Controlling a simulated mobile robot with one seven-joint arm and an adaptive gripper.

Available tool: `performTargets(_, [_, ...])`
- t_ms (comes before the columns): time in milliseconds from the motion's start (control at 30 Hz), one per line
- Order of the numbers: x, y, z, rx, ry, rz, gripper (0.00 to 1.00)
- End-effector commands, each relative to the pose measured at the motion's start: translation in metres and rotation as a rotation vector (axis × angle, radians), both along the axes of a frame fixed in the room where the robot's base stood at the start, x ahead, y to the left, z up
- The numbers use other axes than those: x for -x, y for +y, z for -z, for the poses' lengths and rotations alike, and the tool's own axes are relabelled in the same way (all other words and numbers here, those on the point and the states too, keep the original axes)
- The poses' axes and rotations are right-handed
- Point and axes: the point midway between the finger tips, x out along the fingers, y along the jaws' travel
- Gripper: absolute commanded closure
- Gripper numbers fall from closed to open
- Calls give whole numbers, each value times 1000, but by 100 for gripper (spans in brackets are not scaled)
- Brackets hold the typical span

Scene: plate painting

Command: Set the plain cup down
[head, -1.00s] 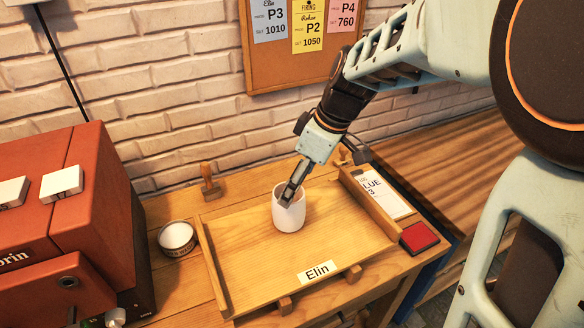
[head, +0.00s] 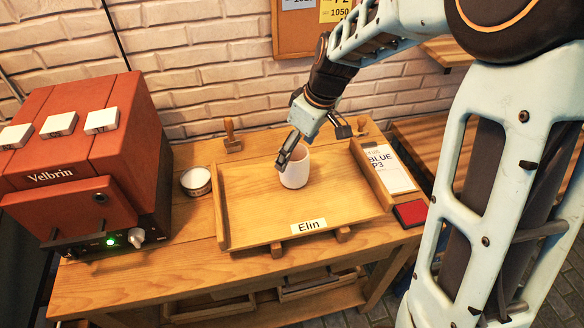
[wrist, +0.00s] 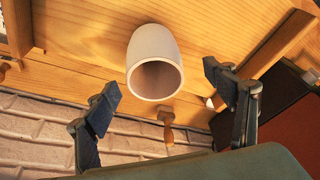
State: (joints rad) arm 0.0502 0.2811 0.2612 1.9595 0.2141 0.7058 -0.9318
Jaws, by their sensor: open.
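The plain white cup (head: 296,170) stands upright on the wooden tray (head: 262,226) labelled Elin, towards its back middle. My gripper (head: 287,152) is open at the cup's upper left side in the head view. In the wrist view the cup (wrist: 154,64) shows between and beyond the two spread fingers (wrist: 172,100), with a gap to each finger. The cup's mouth faces the wrist camera and looks empty.
A red kiln (head: 85,150) marked Velbrin stands at the left. A small white bowl (head: 196,181) sits left of the tray. A stamp (head: 231,138) stands behind it. A card (head: 389,168) and a red pad (head: 410,213) lie at the right. The tray's front is clear.

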Motion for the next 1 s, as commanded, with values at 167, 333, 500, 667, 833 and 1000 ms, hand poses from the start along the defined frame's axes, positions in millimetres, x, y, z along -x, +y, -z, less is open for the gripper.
performTargets(167, [-4,7,26,0,5,-1,23])
performTargets(333, [-6,9,36,0,2,-2,23])
performTargets(500, [-11,12,51,0,6,-1,23])
performTargets(667, [-18,16,70,1,4,-3,23])
performTargets(833, [-21,18,82,0,2,-3,23])
performTargets(1000, [-21,19,84,0,0,-1,23])
